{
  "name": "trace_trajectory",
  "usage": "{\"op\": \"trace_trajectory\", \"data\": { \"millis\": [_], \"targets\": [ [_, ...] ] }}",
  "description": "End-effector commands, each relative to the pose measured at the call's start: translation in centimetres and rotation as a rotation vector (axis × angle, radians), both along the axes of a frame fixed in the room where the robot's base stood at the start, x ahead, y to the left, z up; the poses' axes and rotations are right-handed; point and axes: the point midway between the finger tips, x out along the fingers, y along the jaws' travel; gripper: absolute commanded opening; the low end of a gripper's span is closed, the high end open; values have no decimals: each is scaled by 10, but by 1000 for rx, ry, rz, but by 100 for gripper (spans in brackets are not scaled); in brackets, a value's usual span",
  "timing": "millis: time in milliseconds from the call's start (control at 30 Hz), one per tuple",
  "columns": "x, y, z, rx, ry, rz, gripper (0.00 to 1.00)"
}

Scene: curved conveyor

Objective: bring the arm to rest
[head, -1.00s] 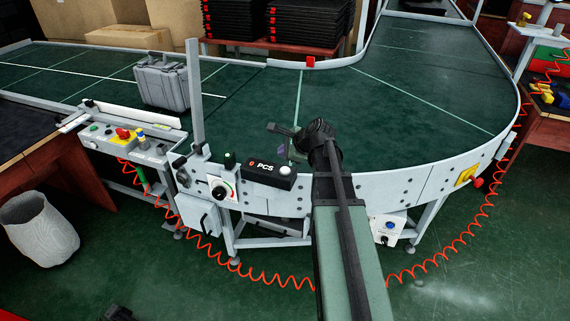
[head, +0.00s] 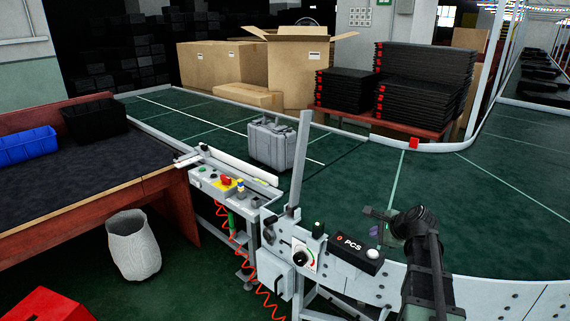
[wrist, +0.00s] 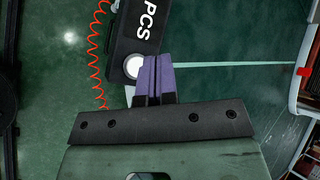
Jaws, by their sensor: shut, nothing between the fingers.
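My gripper (wrist: 153,78) has two purple fingers pressed together with nothing between them. In the head view my gripper (head: 382,238) shows small, over the green belt of the curved conveyor (head: 493,196), just beyond the black PCS counter box. My dark wrist and arm reach up to it from the bottom edge. In the wrist view the fingertips appear close to the white button of the counter box (wrist: 133,40); whether they touch it I cannot tell.
A grey case (head: 271,143) stands on the belt at left. An upright post (head: 300,160) and the counter box (head: 355,252) are on the near rail. A control panel (head: 222,186), a workbench (head: 70,170) and a waste bin (head: 133,245) are further left. The belt at right is clear.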

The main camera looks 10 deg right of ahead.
Motion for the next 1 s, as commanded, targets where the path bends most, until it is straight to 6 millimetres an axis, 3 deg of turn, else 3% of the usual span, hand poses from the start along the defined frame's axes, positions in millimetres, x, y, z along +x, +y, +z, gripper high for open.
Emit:
{"op": "trace_trajectory", "data": {
  "millis": [67,133,300,400,500,600,1000],
  "targets": [
    [-19,4,-10,-149,26,177,0],
    [-49,21,-19,-330,77,435,0],
    [-131,123,-15,-704,215,1293,0],
    [-162,172,-5,-803,268,1597,0],
    [-169,207,2,-842,263,1691,0],
    [-167,225,3,-853,245,1729,0],
    [-165,226,1,-853,240,1727,0]
  ]
}}
